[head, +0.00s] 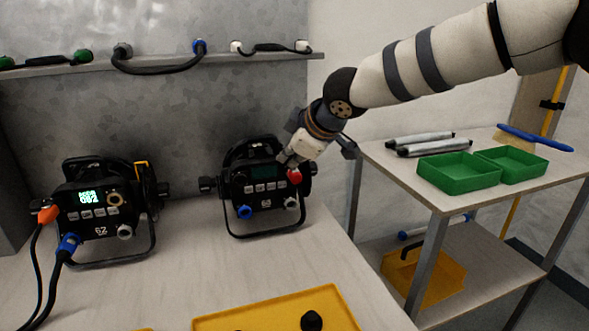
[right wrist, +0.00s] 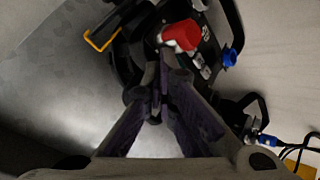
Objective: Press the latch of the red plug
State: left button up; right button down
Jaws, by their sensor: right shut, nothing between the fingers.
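The red plug (head: 294,176) sits at the upper right of the right-hand par can's panel, partly covered by my right gripper in the head view. In the right wrist view the red plug (right wrist: 181,36) shows large, just beyond the fingertips. Its latch cannot be made out. My right gripper (head: 286,160) is shut and empty, with its tips close beside the plug; whether they touch it I cannot tell. The fingers also show shut in the right wrist view (right wrist: 163,62). The right-hand par can (head: 262,203) stands upright on the bench. My left gripper is not in view.
Another par can (head: 100,205) with orange and blue cable plugs stands at left. A yellow tray (head: 240,322) lies at the bench front. A shelf (head: 215,58) with short cables runs above. A side table (head: 400,173) holds green bins (head: 460,172).

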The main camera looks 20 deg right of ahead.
aim_at(292, 172)
dwell(0.5)
jog(key=shift+r, duration=0.7)
jog(key=shift+r, duration=2.5)
